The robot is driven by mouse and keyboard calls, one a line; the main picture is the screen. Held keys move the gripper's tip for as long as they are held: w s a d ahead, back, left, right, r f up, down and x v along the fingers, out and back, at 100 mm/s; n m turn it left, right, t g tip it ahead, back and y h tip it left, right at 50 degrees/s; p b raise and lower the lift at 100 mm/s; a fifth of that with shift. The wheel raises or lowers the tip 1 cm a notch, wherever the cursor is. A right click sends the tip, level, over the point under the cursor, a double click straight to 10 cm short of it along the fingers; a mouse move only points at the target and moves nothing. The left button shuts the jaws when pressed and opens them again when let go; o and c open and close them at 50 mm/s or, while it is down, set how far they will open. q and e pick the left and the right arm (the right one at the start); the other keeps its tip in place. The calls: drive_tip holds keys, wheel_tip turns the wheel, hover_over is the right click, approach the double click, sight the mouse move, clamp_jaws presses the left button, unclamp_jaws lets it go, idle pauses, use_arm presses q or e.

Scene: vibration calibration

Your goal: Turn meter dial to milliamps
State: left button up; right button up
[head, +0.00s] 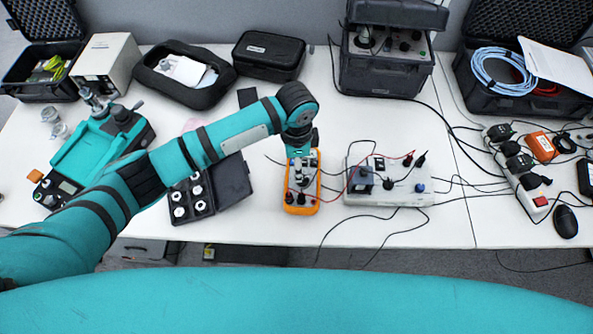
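The orange meter (301,205) lies on the white table near its front edge, in the middle of the head view. My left arm comes in from the left, and its gripper (299,178) points down over the meter. The gripper covers most of the meter's face, so the dial is hidden or too small to make out. I cannot tell whether the fingertips touch the dial or are open or shut. My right gripper is not in view.
Right of the meter stands a white device (400,183) with probes and cables. A black case of round parts (195,195) is on the left. Loose cables cross the table and hang over its front edge. A power strip (518,172) and mouse (565,221) lie at the right.

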use_arm(q)
wheel_tip(320, 180, up, 5)
drive_tip(key=shift+r, duration=0.1)
idle(0.7)
